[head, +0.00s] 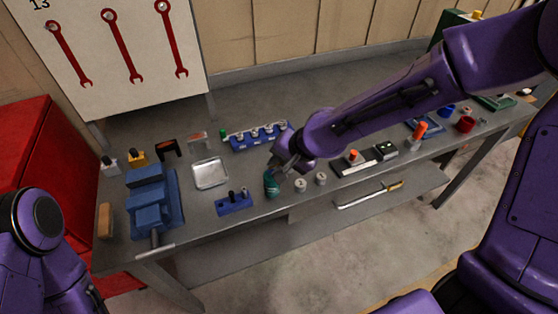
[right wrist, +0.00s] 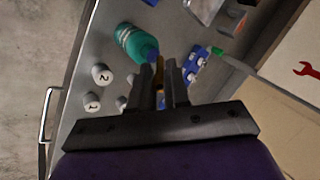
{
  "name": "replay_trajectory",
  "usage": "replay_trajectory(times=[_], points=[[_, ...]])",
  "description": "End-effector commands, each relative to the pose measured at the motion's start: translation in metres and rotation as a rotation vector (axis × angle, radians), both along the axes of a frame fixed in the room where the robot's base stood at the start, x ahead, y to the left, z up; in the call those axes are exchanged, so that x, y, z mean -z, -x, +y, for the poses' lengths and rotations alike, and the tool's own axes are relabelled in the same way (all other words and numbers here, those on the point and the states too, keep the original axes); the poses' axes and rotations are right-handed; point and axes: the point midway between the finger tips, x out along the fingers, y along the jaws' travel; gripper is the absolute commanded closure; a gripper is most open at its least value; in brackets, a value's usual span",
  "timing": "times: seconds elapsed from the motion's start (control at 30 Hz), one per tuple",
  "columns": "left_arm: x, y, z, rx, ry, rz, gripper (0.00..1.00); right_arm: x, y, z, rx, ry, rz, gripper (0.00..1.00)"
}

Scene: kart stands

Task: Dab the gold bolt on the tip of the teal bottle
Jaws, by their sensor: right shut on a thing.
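The teal bottle (head: 271,184) stands on the grey bench, below and just in front of my right gripper (head: 279,166). In the right wrist view the bottle (right wrist: 134,42) lies beyond the fingertips, its narrow end toward them. My right gripper (right wrist: 167,76) is shut on the gold bolt (right wrist: 159,72), a thin gold piece between the fingers. The bolt's end is very close to the bottle's tip; I cannot tell whether they touch. In the head view the gripper hides the bolt. Only part of my left arm shows at the lower left; its gripper is out of view.
Two white numbered caps (head: 301,185) stand right of the bottle. A blue rack (head: 258,138) with several pegs is behind, a small blue block (head: 234,205) to the left. A metal tray (head: 210,174) and a blue vise (head: 152,201) are further left. Black holders (head: 354,164) lie to the right.

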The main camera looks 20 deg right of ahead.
Motion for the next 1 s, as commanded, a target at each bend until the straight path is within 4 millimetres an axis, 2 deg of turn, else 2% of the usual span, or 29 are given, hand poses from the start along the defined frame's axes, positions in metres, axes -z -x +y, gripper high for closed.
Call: replay_trajectory(times=[1.0], points=[[0.003,0.0,-0.0001,0.0,0.0,0.0,0.18,0.0075,0.0003,-0.0001,-0.001,0.001,0.001,1.0]])
